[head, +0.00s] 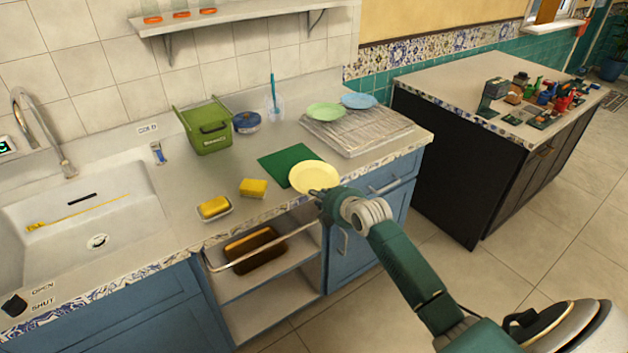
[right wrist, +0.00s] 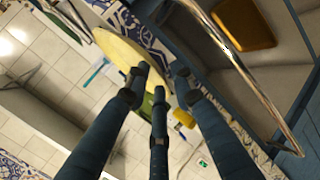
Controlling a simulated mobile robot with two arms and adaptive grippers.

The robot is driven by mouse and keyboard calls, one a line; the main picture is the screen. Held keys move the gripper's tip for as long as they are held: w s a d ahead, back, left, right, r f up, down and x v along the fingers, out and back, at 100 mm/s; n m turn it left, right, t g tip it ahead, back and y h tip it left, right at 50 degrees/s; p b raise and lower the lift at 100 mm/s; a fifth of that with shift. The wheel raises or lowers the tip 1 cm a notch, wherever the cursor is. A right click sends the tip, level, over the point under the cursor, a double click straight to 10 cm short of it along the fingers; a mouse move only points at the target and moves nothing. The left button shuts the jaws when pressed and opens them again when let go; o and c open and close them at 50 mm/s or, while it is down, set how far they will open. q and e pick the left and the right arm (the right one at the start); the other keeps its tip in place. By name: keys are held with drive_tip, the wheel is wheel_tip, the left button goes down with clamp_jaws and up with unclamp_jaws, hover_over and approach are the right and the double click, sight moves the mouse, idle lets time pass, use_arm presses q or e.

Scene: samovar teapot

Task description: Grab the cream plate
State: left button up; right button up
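The cream plate (head: 315,176) lies on the counter near its front edge, partly over a green mat (head: 281,162). My right gripper (head: 318,194) is at the plate's front rim in the head view. In the right wrist view the plate (right wrist: 115,45) is seen nearly edge-on, close to the fingertips. The gripper's dark fingers (right wrist: 161,74) are spread apart, with the plate's rim near them. I cannot tell whether any finger touches the plate. My left gripper is not in view.
Yellow sponges (head: 253,188) lie left of the plate. A rack (head: 358,130) holds a green plate (head: 326,112) and a blue plate (head: 358,101). A metal rail (head: 262,250) runs below the counter edge, before open shelves. A green bin (head: 208,137) stands behind.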

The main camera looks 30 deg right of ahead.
clamp_jaws()
drive_tip(key=shift+r, duration=0.1)
